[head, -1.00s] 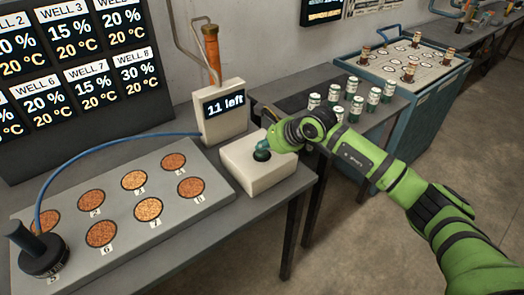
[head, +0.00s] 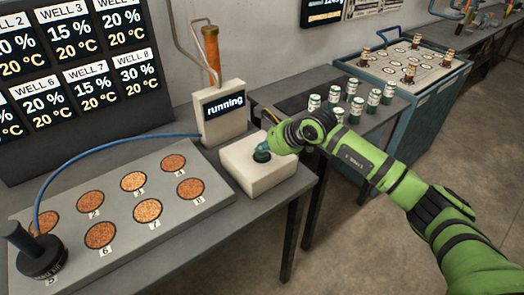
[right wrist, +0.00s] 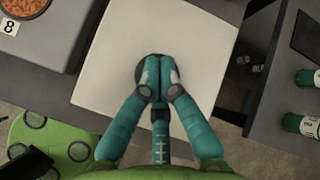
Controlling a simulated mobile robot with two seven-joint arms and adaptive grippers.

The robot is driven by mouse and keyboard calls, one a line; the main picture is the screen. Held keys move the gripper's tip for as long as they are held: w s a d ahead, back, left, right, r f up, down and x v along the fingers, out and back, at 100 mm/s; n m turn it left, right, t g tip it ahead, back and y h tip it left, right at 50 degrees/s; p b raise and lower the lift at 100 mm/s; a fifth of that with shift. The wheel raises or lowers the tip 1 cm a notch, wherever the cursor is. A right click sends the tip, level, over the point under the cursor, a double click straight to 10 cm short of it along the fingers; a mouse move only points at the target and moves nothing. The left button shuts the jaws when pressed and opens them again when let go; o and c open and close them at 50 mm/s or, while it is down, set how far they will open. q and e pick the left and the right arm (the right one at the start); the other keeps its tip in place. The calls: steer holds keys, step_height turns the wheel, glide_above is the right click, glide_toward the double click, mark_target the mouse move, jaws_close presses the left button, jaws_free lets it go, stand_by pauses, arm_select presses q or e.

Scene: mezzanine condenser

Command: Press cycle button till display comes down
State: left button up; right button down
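The cycle button (head: 261,156) is a dark round button on top of a cream box at the table's right end. My right gripper (head: 268,147) is over it, its teal fingers together and their tips at the button. In the right wrist view the fingers (right wrist: 154,68) are shut side by side and cover most of the dark button (right wrist: 150,65). Whether the button is pushed down cannot be told. The small display (head: 226,106) on the cream stand behind reads "running". My left gripper is not in view.
A grey plate (head: 120,248) with numbered wells of orange granules lies on the left. A black handled tool (head: 42,258) with a blue hose stands on it. A large well board (head: 85,80) is behind. Several green-white cans (head: 354,108) stand on the right table.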

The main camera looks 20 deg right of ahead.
mark_target(263, 154)
steer(key=shift+r+p, duration=0.3)
steer(key=shift+r, duration=0.45)
steer(key=shift+r+p, duration=1.25)
steer(key=shift+r, duration=1.3)
steer(key=shift+a, duration=0.1)
